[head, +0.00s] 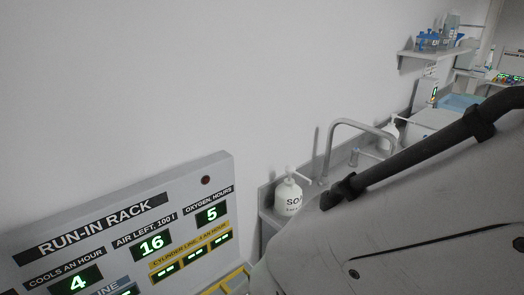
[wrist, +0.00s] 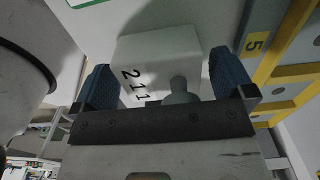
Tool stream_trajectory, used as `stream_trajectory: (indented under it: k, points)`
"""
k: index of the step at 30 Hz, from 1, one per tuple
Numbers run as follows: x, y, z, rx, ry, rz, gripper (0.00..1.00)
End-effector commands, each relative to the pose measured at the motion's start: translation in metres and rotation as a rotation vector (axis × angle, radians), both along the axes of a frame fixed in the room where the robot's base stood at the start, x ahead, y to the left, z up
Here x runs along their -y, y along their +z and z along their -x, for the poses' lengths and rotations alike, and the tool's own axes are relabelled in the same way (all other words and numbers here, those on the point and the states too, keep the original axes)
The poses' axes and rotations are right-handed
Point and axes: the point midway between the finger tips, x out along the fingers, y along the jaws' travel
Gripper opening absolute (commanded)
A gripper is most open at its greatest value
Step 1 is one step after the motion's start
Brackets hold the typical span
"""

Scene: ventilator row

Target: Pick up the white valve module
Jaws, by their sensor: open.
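The white valve module (wrist: 158,58) shows in the wrist view as a white block marked 211, with a grey rounded knob (wrist: 180,92) on its near side. My gripper (wrist: 160,72) is open, with one blue padded finger to the left of the block and the other to the right. A gap shows on the right side; on the left the finger looks close to the block, and I cannot tell whether they touch. The gripper's dark crossbar hides the block's lower edge. Neither the module nor the gripper can be made out in the head view.
Yellow-edged grey bays, one labelled 5 (wrist: 257,44), lie right of the gripper in the wrist view. In the head view, the run-in rack panel (head: 120,225) stands lower left, and a soap bottle (head: 288,199) stands by a sink tap (head: 350,124). My arm covers the right.

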Motion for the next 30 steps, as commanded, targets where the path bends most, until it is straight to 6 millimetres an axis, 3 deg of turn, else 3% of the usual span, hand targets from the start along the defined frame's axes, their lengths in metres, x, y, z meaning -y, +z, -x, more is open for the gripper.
stream_trajectory:
  k: [4,15,30]
  points:
    - [0.0000,0.0001,0.0000,0.000,0.000,0.000,1.00]
    - [0.0001,0.0001,0.0001,0.000,0.000,0.000,0.43]
    - [-0.0003,0.0092,-0.0003,0.001,0.000,-0.001,0.43]
